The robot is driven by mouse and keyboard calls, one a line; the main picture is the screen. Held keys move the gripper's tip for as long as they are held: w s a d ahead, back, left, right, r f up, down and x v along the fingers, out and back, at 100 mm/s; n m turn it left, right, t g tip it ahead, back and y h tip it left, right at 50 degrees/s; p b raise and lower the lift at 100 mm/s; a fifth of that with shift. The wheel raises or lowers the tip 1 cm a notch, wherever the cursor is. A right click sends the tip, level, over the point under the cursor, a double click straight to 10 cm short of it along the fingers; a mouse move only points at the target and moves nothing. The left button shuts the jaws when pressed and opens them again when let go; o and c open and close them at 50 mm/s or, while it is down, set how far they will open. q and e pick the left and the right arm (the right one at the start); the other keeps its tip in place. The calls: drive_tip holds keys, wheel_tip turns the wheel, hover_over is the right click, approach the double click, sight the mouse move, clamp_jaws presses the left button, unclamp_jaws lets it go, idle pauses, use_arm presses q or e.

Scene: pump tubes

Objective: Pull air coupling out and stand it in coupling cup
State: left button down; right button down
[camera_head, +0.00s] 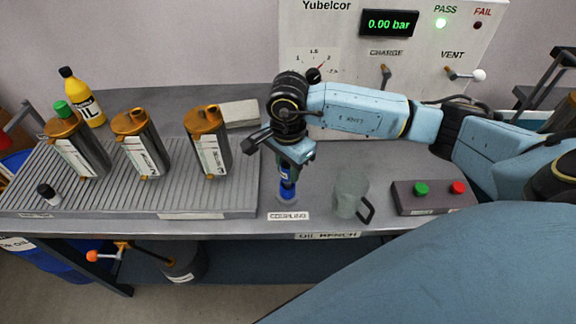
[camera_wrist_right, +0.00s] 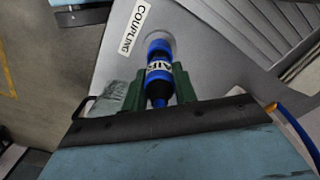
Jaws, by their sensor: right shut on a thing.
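The air coupling (camera_head: 287,180) is a blue piece with a white AIR band. In the right wrist view the coupling (camera_wrist_right: 158,62) sits between the green fingers of my right gripper (camera_wrist_right: 160,92), which is shut on it. In the head view my right gripper (camera_head: 289,163) points down at the bench, with the coupling roughly upright below it. The coupling's lower end is at the round coupling cup (camera_head: 288,202), just behind the COUPLING label (camera_head: 288,216). I cannot tell whether it rests on the cup's bottom. My left gripper is not in view.
A clear jug (camera_head: 350,190) stands right of the cup, then a button box (camera_head: 432,197). A ribbed tray (camera_head: 235,198) with several canisters lies left. The tester panel (camera_head: 425,75) shows 0.00 bar, with its PASS light lit, behind my arm.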

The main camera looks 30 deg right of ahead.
drive_tip(key=shift+f+b, duration=0.75)
drive_tip(key=shift+f, duration=0.15)
drive_tip(key=c, duration=1)
unclamp_jaws()
drive_tip(key=shift+c, duration=0.2)
